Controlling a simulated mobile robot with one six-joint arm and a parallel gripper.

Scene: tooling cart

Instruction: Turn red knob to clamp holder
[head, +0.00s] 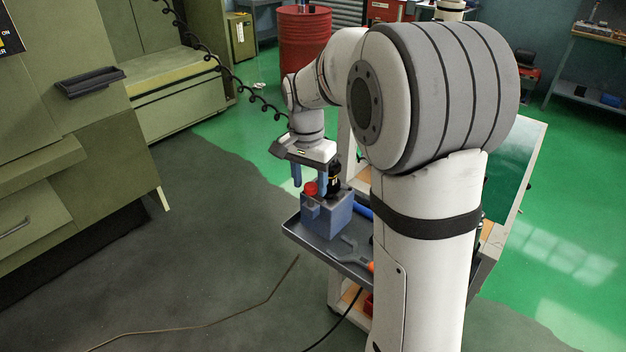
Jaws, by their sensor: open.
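The red knob (310,188) sits on the left part of a blue-grey clamping block (328,218). A black tool holder (335,177) stands upright at the back right of the block. My gripper (309,182) points down just above the knob and is open. One blue finger shows to the left of the knob, and the other shows to its right, near the black holder. I cannot tell whether either finger touches the knob. The holder's lower end is hidden in the block.
The block stands on the grey cart tray (293,233). A grey tool with an orange end (357,257) and a blue handle (363,209) lie on the tray. My arm hides much of the cart.

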